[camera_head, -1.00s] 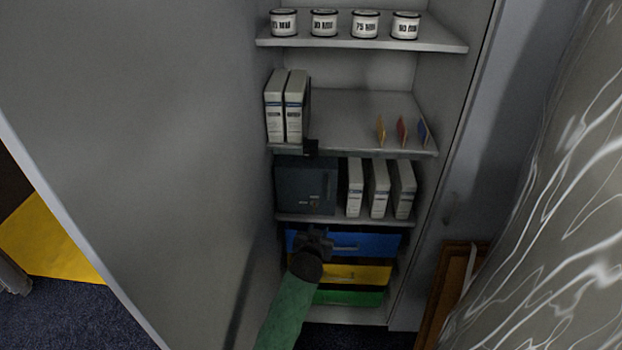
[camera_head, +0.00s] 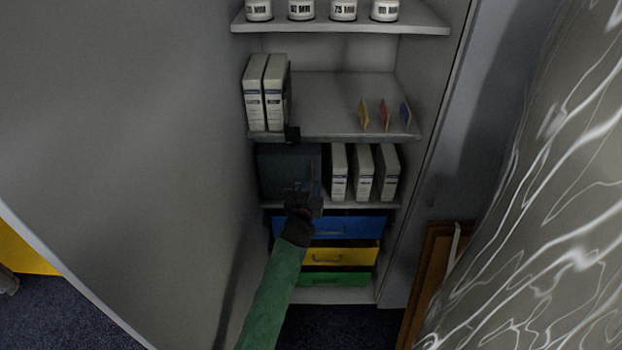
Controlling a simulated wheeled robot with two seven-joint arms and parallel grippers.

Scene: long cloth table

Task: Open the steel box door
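The steel box (camera_head: 284,170) is a dark blue-grey box on the shelf above the drawers, at the left end beside white binders. Its front door looks closed. My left gripper (camera_head: 303,197) is in front of the lower part of the box and hides its lower right area. I cannot tell whether the gripper touches the box or whether its fingers are open. My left arm, in a green sleeve, comes up from the bottom. My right gripper is not in view.
White binders (camera_head: 362,172) stand right of the box. Blue (camera_head: 345,227), yellow (camera_head: 345,254) and green (camera_head: 335,280) drawers lie below. A large grey cabinet door (camera_head: 130,150) stands on the left. A marble-like patterned surface (camera_head: 540,220) fills the right side.

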